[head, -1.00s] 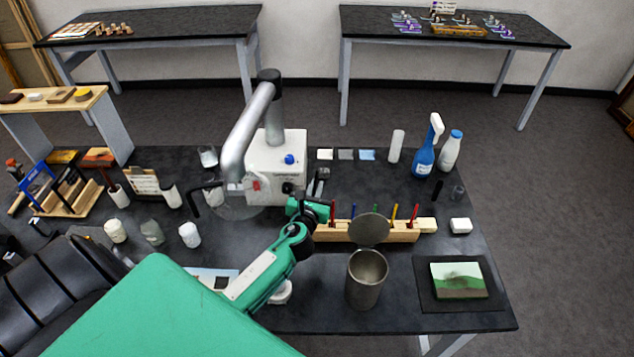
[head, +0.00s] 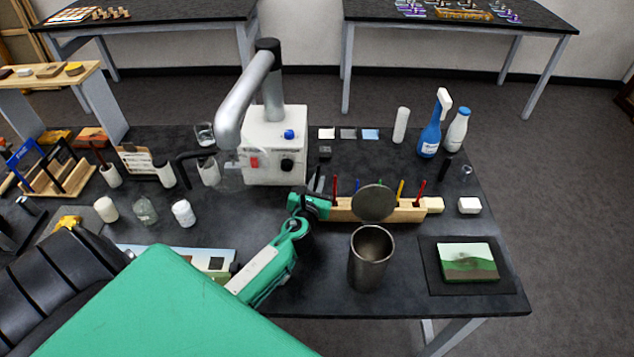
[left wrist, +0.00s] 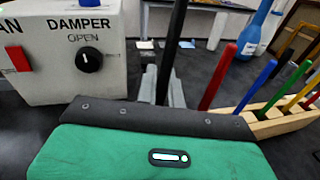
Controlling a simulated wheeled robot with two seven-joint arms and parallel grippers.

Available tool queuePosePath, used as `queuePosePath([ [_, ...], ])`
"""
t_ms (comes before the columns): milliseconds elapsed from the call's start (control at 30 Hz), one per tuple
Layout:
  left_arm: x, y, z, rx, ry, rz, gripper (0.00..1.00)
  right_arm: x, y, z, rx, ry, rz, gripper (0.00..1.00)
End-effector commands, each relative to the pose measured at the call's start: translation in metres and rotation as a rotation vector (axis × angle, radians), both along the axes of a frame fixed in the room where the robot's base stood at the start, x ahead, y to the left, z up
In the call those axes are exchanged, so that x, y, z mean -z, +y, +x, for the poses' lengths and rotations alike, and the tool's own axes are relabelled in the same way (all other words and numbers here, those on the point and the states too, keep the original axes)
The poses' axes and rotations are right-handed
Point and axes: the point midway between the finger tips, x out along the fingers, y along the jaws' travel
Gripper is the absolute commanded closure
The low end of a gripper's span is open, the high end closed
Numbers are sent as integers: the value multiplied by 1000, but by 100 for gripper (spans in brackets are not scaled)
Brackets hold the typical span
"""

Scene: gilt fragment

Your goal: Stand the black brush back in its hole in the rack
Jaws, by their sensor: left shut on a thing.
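The black brush (left wrist: 175,45) stands roughly upright in my left gripper in the left wrist view; only its dark handle shows and its lower end is hidden. My left gripper (left wrist: 164,88) is shut on it, with the grey fingers around the handle. In the head view my left gripper (head: 317,186) is at the left end of the wooden rack (head: 408,215). The rack holds red, blue, green and yellow brushes upright and also shows in the left wrist view (left wrist: 285,121). Its black-brush hole cannot be made out. My right gripper is not in view.
A white damper box (head: 262,160) with a grey duct stands behind my left gripper. A metal canister (head: 371,262) with a round lid (head: 373,203) stands in front of the rack. A painting (head: 468,263) lies on a dark mat at right. Jars stand at left.

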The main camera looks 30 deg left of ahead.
Motion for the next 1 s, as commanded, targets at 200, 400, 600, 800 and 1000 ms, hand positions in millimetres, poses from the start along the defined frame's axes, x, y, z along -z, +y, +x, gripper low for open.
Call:
queuePosePath([
  [200, 1, 0, 0, 0, 0, 0, 100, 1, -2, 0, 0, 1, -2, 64],
  [400, 1, 0, 0, 0, 0, 0, 66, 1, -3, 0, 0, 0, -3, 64],
  [600, 1, 0, 0, 0, 0, 0, 66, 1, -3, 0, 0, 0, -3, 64],
  [800, 2, -2, -6, 1, 1, 1, 66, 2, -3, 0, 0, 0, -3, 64],
  [1000, 2, -13, -36, 3, 2, -1, 66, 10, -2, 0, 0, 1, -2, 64],
])
